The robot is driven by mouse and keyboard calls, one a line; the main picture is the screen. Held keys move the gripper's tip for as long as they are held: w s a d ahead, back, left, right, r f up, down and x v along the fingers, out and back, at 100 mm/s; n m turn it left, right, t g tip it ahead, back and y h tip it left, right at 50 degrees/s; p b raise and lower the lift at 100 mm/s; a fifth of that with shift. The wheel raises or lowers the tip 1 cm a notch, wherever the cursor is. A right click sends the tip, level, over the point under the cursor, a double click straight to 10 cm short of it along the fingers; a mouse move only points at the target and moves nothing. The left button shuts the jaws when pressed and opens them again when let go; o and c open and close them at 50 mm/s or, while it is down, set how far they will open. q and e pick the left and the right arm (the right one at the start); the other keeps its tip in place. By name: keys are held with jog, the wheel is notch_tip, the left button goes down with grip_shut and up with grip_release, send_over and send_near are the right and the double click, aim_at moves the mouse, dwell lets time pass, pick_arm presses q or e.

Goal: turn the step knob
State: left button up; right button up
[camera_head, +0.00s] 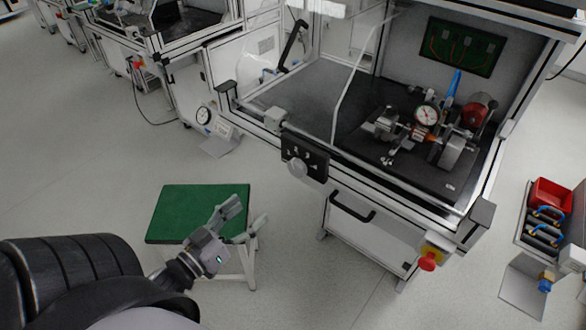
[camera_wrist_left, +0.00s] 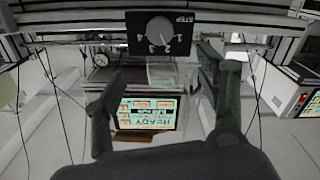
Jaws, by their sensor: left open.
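The step knob (camera_head: 297,168) is a round grey dial on a black panel (camera_head: 305,150) at the front edge of the test bench. In the left wrist view the knob (camera_wrist_left: 160,31) is near the top centre, on the panel marked STEP with numbers, seen upside down. My left gripper (camera_head: 251,205) is open and empty, its fingers apart, below and left of the knob in the head view. In the left wrist view its fingers (camera_wrist_left: 158,72) stand to either side below the knob, apart from it. My right gripper is not in view.
A green-topped stool (camera_head: 180,210) stands behind my left gripper. The bench (camera_head: 385,235) has a door handle (camera_head: 352,208) and a red emergency button (camera_head: 428,262). A lit screen (camera_wrist_left: 146,112) shows in the wrist view. A red bin (camera_head: 550,195) stands at right.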

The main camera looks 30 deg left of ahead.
aim_at(294, 170)
pick_arm(q)
jog(key=w, duration=0.5)
jog(key=w+p, duration=0.1)
jog(key=w, duration=0.4)
jog(key=w+d, duration=0.1)
jog(key=w, duration=0.4)
jog(key=shift+w+d, duration=0.1)
jog(key=shift+w, duration=0.85)
jog(key=shift+c, duration=0.2)
jog(key=c, duration=1.1)
